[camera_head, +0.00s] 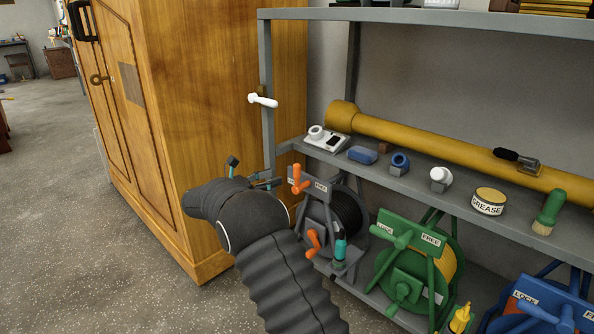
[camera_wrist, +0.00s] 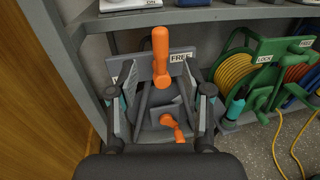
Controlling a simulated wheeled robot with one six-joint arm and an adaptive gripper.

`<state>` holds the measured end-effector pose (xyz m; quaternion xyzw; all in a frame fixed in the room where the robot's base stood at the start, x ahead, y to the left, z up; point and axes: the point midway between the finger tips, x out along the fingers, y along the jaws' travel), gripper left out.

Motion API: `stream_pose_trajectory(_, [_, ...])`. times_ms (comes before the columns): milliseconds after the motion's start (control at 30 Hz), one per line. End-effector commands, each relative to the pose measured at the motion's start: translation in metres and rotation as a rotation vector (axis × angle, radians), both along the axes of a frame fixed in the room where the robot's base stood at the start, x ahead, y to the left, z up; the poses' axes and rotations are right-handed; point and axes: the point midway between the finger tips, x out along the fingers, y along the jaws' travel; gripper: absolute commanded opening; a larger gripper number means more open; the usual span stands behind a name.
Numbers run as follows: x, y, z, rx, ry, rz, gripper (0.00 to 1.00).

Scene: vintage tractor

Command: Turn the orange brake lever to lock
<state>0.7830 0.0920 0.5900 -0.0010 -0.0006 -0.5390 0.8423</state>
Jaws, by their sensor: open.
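The orange brake lever (camera_head: 297,180) stands on the grey bracket of the black-hose reel (camera_head: 345,212), on the lower shelf. In the wrist view the orange lever (camera_wrist: 161,55) points up near the middle, left of the FREE label (camera_wrist: 180,58). The other label, at the bracket's left, is mostly hidden by a finger. My gripper (camera_head: 262,180) is just left of the lever in the head view. In the wrist view my gripper (camera_wrist: 158,85) is open, with one finger on each side of the lever. I cannot tell whether either finger touches it.
An orange crank (camera_head: 313,244) sits lower on the same reel, beside a teal bottle (camera_head: 340,250). A green reel (camera_head: 415,255) and a blue reel (camera_head: 540,305) stand to the right. A wooden cabinet (camera_head: 205,100) is close on the left; a shelf (camera_head: 420,190) is above.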

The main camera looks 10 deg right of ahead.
Motion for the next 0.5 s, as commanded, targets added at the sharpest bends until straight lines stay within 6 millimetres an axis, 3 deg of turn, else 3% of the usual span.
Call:
stream_pose_trajectory(200, [0.017,-0.040,0.000,0.001,0.000,-0.003,0.49])
stream_pose_trajectory(500, [0.037,-0.081,0.000,0.001,0.000,-0.002,0.49])
